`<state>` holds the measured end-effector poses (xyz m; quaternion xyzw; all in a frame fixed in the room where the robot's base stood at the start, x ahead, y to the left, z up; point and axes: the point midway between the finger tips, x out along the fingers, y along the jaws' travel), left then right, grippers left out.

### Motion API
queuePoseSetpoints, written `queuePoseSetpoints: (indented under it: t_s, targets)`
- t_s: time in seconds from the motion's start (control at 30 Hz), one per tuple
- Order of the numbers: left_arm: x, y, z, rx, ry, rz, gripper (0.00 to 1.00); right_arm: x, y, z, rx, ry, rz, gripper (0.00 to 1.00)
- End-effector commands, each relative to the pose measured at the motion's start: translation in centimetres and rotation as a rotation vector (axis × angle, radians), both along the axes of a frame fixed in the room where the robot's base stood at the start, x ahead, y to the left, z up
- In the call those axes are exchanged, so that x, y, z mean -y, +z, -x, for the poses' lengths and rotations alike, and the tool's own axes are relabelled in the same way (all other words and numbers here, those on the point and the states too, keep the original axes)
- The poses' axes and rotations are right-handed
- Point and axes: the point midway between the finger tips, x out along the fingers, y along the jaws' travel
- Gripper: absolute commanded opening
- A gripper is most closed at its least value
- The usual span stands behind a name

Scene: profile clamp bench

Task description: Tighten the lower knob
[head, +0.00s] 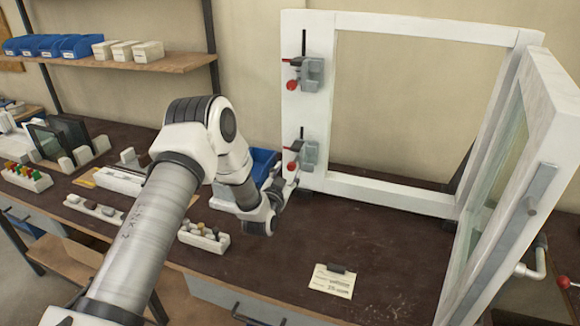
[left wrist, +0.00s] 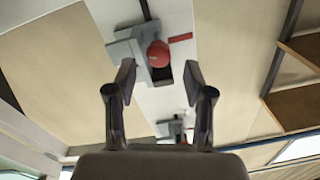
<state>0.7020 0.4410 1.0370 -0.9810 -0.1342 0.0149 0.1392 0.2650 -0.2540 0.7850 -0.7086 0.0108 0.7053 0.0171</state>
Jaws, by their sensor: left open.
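The lower clamp (head: 308,154) is a grey block on the left post of the white frame, with a round red lower knob (head: 292,166) and a red bar. The upper clamp (head: 313,73) and its red knob (head: 292,85) sit higher on the same post. My left gripper (head: 281,180) is just below and left of the lower knob, partly hidden by its wrist. In the left wrist view, the gripper (left wrist: 159,85) is open and empty. The lower knob (left wrist: 158,53) shows between the fingertips, apparently beyond them; I see no contact. My right gripper is out of view.
The white frame (head: 385,190) stands on the dark bench (head: 270,270); its hinged sash (head: 552,100) is open at right. A blue bin (head: 263,160) stands behind my left wrist. Small parts trays (head: 205,238) lie left, and a note card (head: 332,281) lies in front.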

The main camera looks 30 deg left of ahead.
Motion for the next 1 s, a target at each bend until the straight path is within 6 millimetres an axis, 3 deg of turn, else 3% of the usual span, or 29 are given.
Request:
queuePoseSetpoints:
  t_s: [0.17, 0.4, 0.53, 0.57, 1.0]
  targets:
    - [-0.6, 0.0, -2.1, 0.0, -0.001, 0.0, 0.53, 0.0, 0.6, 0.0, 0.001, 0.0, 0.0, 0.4]
    - [-0.6, -0.1, -2.2, -0.002, 0.0, 0.002, 0.53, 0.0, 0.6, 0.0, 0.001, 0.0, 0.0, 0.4]
    - [-0.6, -0.1, -2.2, -0.002, 0.0, 0.002, 0.07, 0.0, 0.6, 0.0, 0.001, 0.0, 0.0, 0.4]
    - [-0.6, -0.1, -2.2, -0.002, 0.0, 0.002, 0.0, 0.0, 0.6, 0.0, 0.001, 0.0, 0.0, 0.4]
    - [-0.6, -0.1, -2.2, -0.011, 0.001, -0.035, 0.0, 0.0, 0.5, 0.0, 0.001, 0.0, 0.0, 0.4]
